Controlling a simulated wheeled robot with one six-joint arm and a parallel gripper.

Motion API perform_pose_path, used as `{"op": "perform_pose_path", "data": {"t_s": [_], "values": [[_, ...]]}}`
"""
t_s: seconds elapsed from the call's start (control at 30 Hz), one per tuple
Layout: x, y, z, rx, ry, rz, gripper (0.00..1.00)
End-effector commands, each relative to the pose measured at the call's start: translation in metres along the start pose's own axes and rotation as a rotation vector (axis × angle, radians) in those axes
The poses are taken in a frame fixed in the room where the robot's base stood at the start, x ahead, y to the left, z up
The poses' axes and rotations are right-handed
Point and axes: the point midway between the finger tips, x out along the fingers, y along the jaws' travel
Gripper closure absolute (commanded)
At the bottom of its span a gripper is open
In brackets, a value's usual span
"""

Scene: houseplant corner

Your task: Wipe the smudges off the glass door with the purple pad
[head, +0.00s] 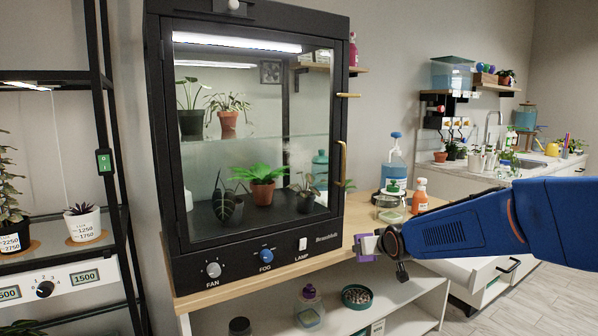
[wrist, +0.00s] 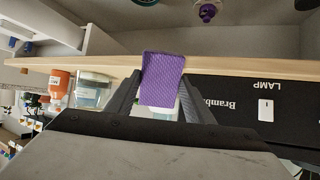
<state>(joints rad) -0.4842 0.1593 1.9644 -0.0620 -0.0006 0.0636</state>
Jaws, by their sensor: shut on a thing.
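The glass door (head: 262,150) is the black-framed front of the plant cabinet, closed, with a brass handle (head: 341,163) on its right side. A pale, hazy band crosses the middle of the glass; I cannot tell smudges from the shelf and reflections there. My gripper (head: 379,243) is low and right of the door, in front of the wooden counter edge. It is shut on the purple pad (head: 366,247). In the wrist view the purple pad (wrist: 163,79) sits between both fingers, its purple face outward. The pad looks apart from the glass.
The control panel (head: 262,256) with knobs and lamp switch lies below the door. An orange bottle (head: 419,196), a clear container (head: 391,214) and a blue-capped bottle (head: 395,160) stand on the counter (head: 362,222) near my gripper. A black rack (head: 112,165) stands left.

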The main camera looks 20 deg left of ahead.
Motion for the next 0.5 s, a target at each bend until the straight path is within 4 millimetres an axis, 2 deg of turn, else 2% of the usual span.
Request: {"op": "perform_pose_path", "data": {"t_s": [0.3,0.5], "values": [[-0.006,-0.008,-0.008,-0.005,0.025,-0.008,0.70],[-0.016,-0.021,-0.020,-0.016,0.061,-0.023,0.70]]}}
